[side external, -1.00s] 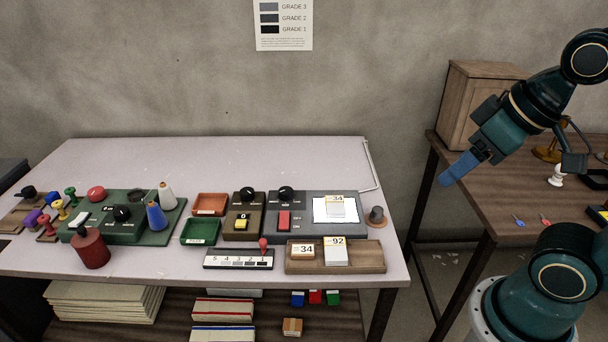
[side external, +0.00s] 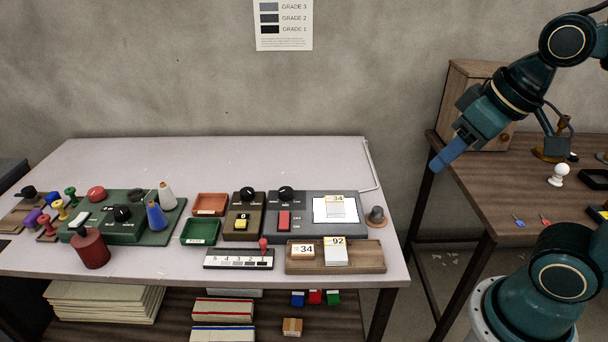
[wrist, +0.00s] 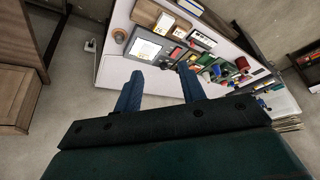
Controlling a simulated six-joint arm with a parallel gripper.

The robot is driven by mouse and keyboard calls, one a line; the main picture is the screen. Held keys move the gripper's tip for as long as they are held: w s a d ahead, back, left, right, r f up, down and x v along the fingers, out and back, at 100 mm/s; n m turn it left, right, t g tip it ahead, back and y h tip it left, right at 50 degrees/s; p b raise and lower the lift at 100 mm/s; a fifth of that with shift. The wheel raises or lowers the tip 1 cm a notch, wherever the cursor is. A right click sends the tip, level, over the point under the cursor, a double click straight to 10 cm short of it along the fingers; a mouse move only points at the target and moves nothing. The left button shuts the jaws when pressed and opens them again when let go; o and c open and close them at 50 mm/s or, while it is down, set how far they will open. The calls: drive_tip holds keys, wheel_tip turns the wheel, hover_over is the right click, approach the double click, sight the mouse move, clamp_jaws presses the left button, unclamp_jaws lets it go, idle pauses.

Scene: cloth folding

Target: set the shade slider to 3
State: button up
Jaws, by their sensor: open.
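The shade slider (side external: 238,260) is a white strip printed with numbers and grey shade patches, near the front edge of the light table. Its red knob (side external: 263,243) stands at the dark right end, by the lowest numbers; the exact number under it is too small to tell. The strip also shows small in the wrist view (wrist: 202,39). My gripper (side external: 438,166) is to the right of the table, high up and well away from the slider. In the wrist view its two blue fingers (wrist: 160,92) are apart with nothing between them.
A wooden tray (side external: 300,267) with number cards stands right of the slider. Green (side external: 200,232) and orange (side external: 210,204) trays and a grey panel (side external: 305,230) lie behind it. A red bottle (side external: 91,250) stands to the left. The back of the table is clear.

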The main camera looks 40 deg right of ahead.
drive_tip(key=w+a+r+m+g, duration=0.1)
drive_tip(key=w+a+g, duration=0.1)
drive_tip(key=w, duration=0.8)
drive_tip(key=m+g, duration=0.3)
drive_tip(key=m, duration=0.2)
hover_over(263, 240)
wheel_tip(263, 240, down, 20)
drive_tip(key=f, duration=0.1)
drive_tip(key=shift+r, duration=0.25)
wheel_tip(263, 240, down, 14)
drive_tip(key=shift+r, duration=0.1)
drive_tip(key=shift+c, duration=0.2)
clamp_jaws()
